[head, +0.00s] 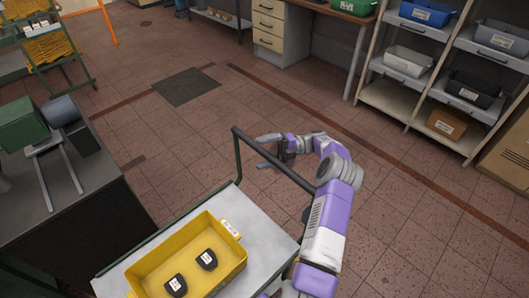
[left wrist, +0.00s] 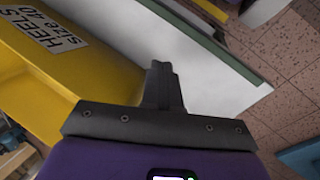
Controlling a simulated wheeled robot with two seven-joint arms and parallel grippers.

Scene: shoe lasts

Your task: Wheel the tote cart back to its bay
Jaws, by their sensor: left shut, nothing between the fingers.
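The tote cart has a pale grey top (head: 272,232) and a dark green handle bar (head: 237,155), and stands at the lower middle of the head view. On it sits a yellow tote (head: 150,272) with two black heel pieces (head: 207,260) inside. My right gripper (head: 262,151) is at the handle bar with its fingers apart; I cannot tell whether the bar lies between them. My left gripper (left wrist: 162,70) is shut and empty in the left wrist view, beside the tote (left wrist: 98,75), labelled "HEELS size 40", and over the cart top. I cannot make out which place is the bay.
A dark workbench (head: 60,190) with a green machine (head: 22,125) stands left of the cart. Shelves with bins (head: 405,62) and a drawer unit (head: 268,25) line the back and right. A dark floor mat (head: 187,86) lies beyond the cart. The tiled floor between is open.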

